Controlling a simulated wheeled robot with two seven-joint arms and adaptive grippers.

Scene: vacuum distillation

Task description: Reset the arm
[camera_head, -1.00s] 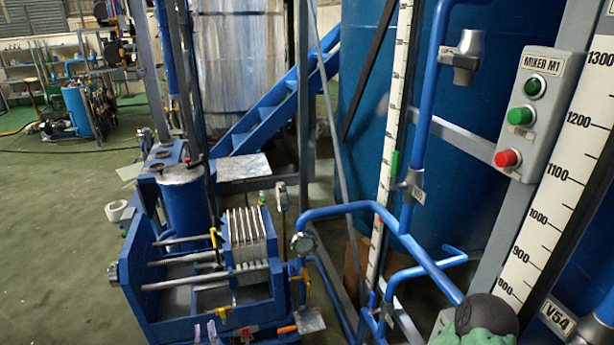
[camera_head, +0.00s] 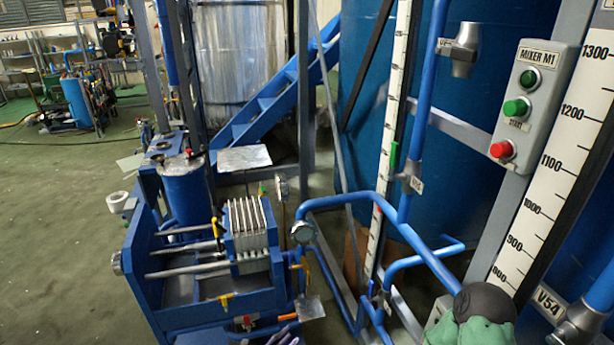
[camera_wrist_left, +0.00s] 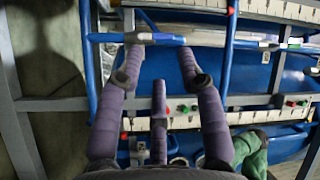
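My left gripper (camera_head: 284,338) shows only as purple fingertips at the bottom edge of the head view, in front of the blue press frame. In the left wrist view, the left gripper (camera_wrist_left: 160,60) has its purple fingers spread well apart, with a third finger between them. It is open and nothing shows held in it. A horizontal blue pipe (camera_wrist_left: 150,38) passes across near its fingertips; whether they touch it I cannot tell.
The blue filter press (camera_head: 205,300) with white plates stands at the lower middle. Blue pipes (camera_head: 425,250), a mixer control box (camera_head: 528,100) and measuring scales crowd the right. A green object with a dark top (camera_head: 485,315) sits low right. Open floor (camera_head: 60,240) lies left.

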